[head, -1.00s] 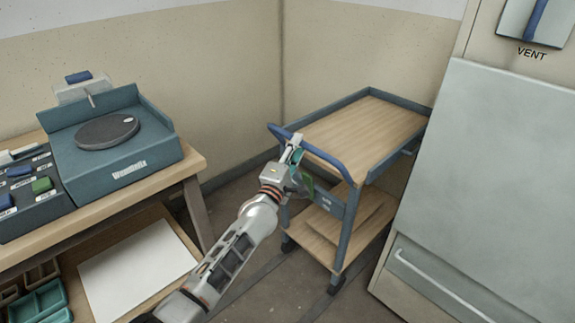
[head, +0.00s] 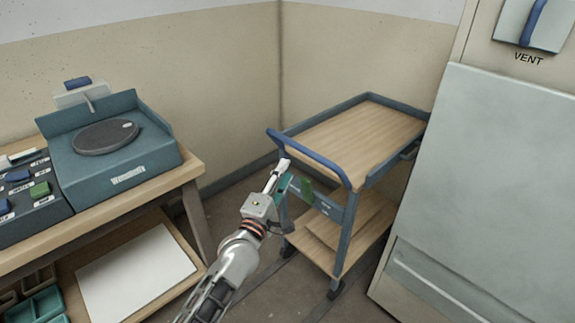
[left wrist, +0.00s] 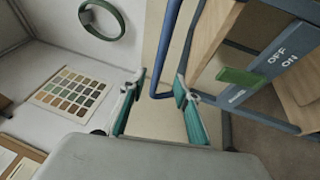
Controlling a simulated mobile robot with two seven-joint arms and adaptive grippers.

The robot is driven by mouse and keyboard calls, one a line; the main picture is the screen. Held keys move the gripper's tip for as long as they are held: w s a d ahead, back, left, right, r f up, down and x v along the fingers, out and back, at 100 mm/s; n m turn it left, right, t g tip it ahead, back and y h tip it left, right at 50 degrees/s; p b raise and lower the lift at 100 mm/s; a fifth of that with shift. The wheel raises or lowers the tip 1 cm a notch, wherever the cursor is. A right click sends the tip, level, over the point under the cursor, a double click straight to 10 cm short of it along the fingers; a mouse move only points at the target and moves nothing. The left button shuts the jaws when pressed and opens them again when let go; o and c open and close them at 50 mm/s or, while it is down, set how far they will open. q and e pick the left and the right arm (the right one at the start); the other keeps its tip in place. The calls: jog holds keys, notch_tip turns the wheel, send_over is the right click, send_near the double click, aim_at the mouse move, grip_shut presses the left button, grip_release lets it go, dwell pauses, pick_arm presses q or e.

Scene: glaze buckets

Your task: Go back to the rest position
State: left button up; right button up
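My left gripper (head: 279,178) is in front of the wheeled cart's near left corner, below and beside its blue handle (head: 318,160). In the left wrist view my left gripper (left wrist: 160,92) has its two teal fingers spread wide with nothing held between them. The cart's blue rail (left wrist: 170,45) shows beyond the fingers; I cannot tell how far off it is. My right gripper is in neither view.
The cart (head: 385,124) has an empty wooden top and a green slider (head: 307,188) on its front panel. A wooden bench (head: 184,170) with a blue turntable machine (head: 150,155) stands left. A tall cabinet (head: 500,170) stands right. Floor shows between bench and cart.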

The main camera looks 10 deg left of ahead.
pick_arm(q)
jog(key=s+a+f+m+g+y+p, duration=0.1)
jog(key=s+f+m, duration=0.5)
jog(key=s, duration=0.7)
jog(key=s+a+f+m+g+p, duration=0.3)
jog(key=s+a+f+m+g, duration=0.2)
jog(key=s, duration=0.8)
jog(key=s+a+f+m+g+y+p, duration=0.1)
jog(key=s+a+f+m+g+p, duration=0.1)
jog(key=s+f+m, duration=0.7)
jog(key=s+a+f, duration=0.1)
jog(key=s, duration=0.3)
jog(key=shift+a+f+g+y, duration=0.25)
jog(key=shift+f+g+y, duration=0.05)
jog(key=shift+f+g, duration=0.1)
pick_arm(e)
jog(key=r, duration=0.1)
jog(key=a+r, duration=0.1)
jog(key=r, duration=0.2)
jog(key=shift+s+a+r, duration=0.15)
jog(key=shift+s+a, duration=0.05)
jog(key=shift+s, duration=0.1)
